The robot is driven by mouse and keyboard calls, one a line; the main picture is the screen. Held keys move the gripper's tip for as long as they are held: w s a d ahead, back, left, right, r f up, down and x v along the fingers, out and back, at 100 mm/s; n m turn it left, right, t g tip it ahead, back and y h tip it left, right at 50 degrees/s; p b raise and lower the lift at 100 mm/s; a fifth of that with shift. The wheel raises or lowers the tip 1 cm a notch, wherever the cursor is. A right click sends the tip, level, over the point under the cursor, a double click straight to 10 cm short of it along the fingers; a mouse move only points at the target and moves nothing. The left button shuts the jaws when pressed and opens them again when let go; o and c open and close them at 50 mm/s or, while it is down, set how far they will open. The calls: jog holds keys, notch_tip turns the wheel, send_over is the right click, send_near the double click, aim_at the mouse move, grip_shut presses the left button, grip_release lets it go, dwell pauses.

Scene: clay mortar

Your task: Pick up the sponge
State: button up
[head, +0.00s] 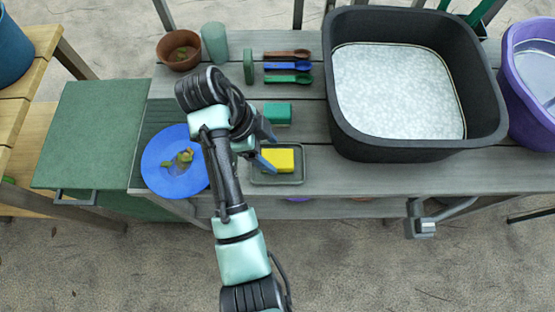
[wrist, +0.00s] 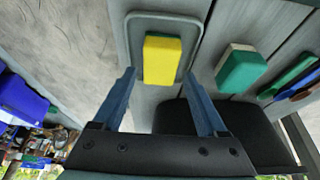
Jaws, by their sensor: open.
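The yellow sponge (head: 279,160) lies in a shallow grey tray (head: 300,181) near the front edge of the grey plank table. In the wrist view the sponge (wrist: 162,58) appears between and beyond my two blue fingertips, inside the tray's rim (wrist: 135,20). My gripper (head: 267,147) is open and empty, at the tray's left side in the head view. In the wrist view its fingers (wrist: 160,74) are spread wider than the sponge, and I see no clear contact. My arm comes in from the front and hides part of the table left of the tray.
A green block (head: 278,113) with a pale side lies behind the tray. Brown, blue and green scoops (head: 288,67) lie farther back. A large dark tub (head: 342,125) stands right. A blue plate (head: 160,178) with a greenish lump is left. Narrow bare planks separate tray and tub.

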aim_at(278, 158)
jog(key=x, duration=0.4)
jog(key=shift+d+f+b, duration=0.15)
jog(key=shift+f+b, duration=0.05)
jog(key=shift+b, duration=0.1)
jog(key=c, duration=1.1)
jog(key=shift+r, duration=0.15)
notch_tip(278, 158, up, 10)
jog(key=p, duration=0.6)
jog(key=shift+p, duration=0.35)
